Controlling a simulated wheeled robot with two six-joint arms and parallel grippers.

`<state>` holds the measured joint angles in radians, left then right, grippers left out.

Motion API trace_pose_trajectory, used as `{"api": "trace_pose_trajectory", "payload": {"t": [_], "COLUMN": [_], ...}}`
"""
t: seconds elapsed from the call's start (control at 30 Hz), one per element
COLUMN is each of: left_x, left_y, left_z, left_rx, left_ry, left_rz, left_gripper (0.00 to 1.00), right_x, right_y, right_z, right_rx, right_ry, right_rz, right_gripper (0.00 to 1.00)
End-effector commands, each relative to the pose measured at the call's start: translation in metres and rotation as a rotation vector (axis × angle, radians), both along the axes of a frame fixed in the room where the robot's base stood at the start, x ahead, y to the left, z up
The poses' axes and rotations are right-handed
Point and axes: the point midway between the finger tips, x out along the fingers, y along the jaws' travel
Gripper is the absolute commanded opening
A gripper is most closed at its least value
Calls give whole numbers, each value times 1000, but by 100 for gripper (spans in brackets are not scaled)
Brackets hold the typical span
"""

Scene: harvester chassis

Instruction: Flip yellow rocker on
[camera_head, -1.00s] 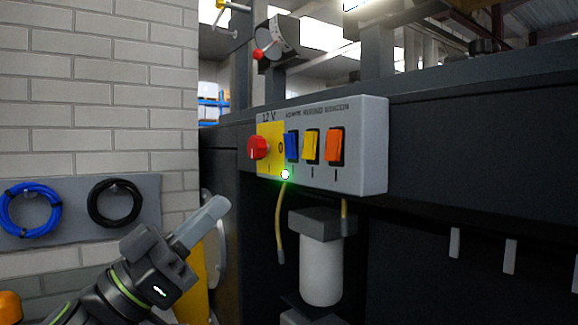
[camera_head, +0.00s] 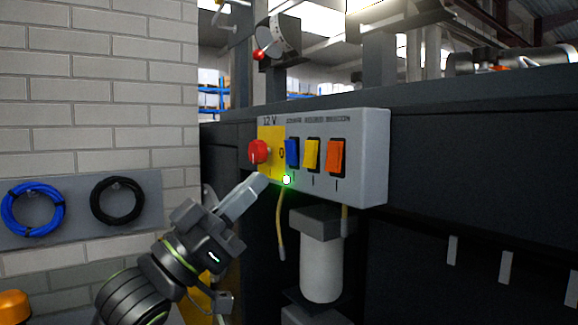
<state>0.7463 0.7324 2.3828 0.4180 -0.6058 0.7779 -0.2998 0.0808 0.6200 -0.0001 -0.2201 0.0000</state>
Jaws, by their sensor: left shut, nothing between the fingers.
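The yellow rocker (camera_head: 312,154) sits on the grey switch box (camera_head: 370,160), between a blue rocker (camera_head: 292,152) and an orange rocker (camera_head: 336,156). Whether it is on or off I cannot tell. My left gripper (camera_head: 259,184) is shut and empty, with its pale fingers pointing up and right. Its tips are below the red knob, left of and lower than the yellow rocker. My right gripper is not in view.
A red rotary knob (camera_head: 258,152) is on the box's yellow panel. A green light glows at a white indicator (camera_head: 286,180) on the lower edge. Yellow cables (camera_head: 280,225) and a white canister (camera_head: 321,265) hang below. Blue and black cable coils (camera_head: 118,200) are on the left wall.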

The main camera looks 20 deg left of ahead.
Motion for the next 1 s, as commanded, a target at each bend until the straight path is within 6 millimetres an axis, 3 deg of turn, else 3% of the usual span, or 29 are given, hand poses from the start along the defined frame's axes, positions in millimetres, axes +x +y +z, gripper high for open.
{"api": "trace_pose_trajectory", "payload": {"t": [0.23, 0.6, 1.0], "left_x": [20, 46, 51], "left_y": [-18, -37, -40], "left_z": [24, 16, 15], "left_rx": [-4, -1, 1], "left_ry": [0, 2, 0], "left_rz": [-7, -3, -1], "left_gripper": [0, 0, 0], "right_x": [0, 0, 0], "right_y": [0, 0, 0], "right_z": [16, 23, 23], "right_rx": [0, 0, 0], "right_ry": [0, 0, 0], "right_rz": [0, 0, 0], "right_gripper": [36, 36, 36]}}
